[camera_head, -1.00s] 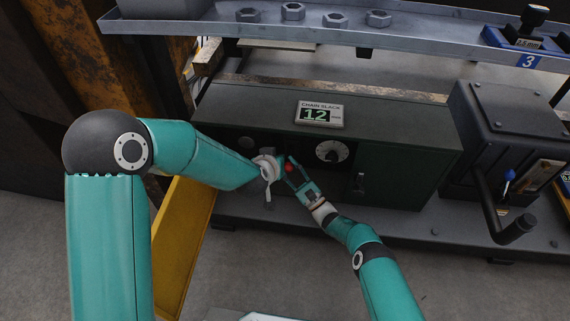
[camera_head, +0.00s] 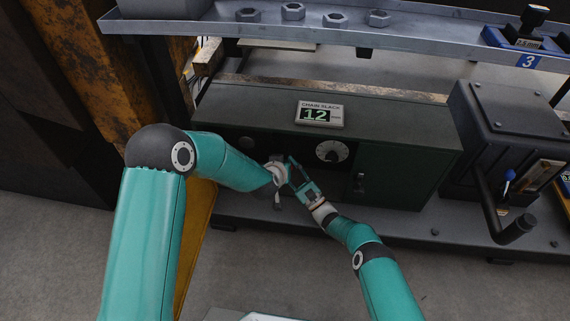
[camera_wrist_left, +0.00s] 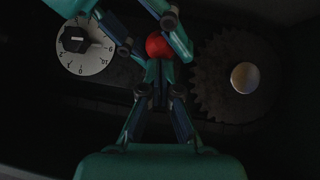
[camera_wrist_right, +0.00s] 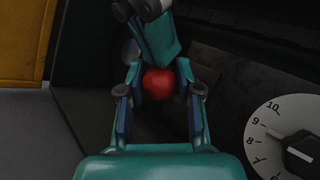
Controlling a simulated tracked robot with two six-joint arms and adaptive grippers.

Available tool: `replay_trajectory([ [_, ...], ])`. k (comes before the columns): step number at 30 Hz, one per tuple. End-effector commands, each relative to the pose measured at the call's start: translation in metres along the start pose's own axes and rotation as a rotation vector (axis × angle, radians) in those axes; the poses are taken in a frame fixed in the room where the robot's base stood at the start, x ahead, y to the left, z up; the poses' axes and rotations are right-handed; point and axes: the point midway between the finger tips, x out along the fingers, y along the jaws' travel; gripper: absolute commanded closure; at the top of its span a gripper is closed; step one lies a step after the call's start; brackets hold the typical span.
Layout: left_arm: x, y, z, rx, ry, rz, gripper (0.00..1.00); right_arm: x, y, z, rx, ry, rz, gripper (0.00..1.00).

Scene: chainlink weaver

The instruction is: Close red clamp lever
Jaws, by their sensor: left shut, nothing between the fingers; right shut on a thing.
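The red ball knob of the clamp lever (camera_wrist_right: 158,84) sits between the fingers of my right gripper (camera_wrist_right: 160,75) in the right wrist view. My right gripper is shut on it. In the left wrist view the red knob (camera_wrist_left: 157,45) shows just beyond the tips of my left gripper (camera_wrist_left: 158,68), which is shut and empty. The left fingertips are close to the knob; I cannot tell whether they touch it. In the head view the knob is hidden behind the grippers, and my right gripper (camera_head: 292,172) meets my left wrist. The lever's shaft is not clearly visible.
A dark cabinet (camera_head: 400,125) carries a chain slack display (camera_head: 318,113) reading 12 and a numbered dial (camera_head: 331,151) right of the grippers. A dark gear (camera_wrist_left: 215,80) shows in the left wrist view. A tray shelf (camera_head: 230,27) runs above; a crank box (camera_head: 510,125) stands right.

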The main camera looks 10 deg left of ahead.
Motion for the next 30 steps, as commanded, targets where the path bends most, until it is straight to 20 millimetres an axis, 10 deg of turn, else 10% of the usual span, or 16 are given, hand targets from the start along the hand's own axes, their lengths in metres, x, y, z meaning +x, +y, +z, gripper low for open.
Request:
replay_trajectory([
  [10, 0.007, -0.001, 0.011, -0.001, -0.004, 0.000, 1.00, -0.001, 0.003, -0.005, 0.008, 0.016, 0.004, 1.00],
  [11, 0.007, -0.001, 0.011, -0.001, -0.004, 0.000, 1.00, -0.001, 0.003, -0.004, 0.008, 0.016, 0.004, 0.60],
  [15, 0.007, -0.001, 0.011, -0.001, -0.003, 0.000, 1.00, -0.001, 0.002, -0.004, 0.005, 0.013, 0.003, 0.39],
  [30, 0.006, -0.001, 0.010, 0.000, -0.002, 0.000, 1.00, -0.013, 0.000, -0.004, 0.003, 0.012, 0.002, 0.39],
])
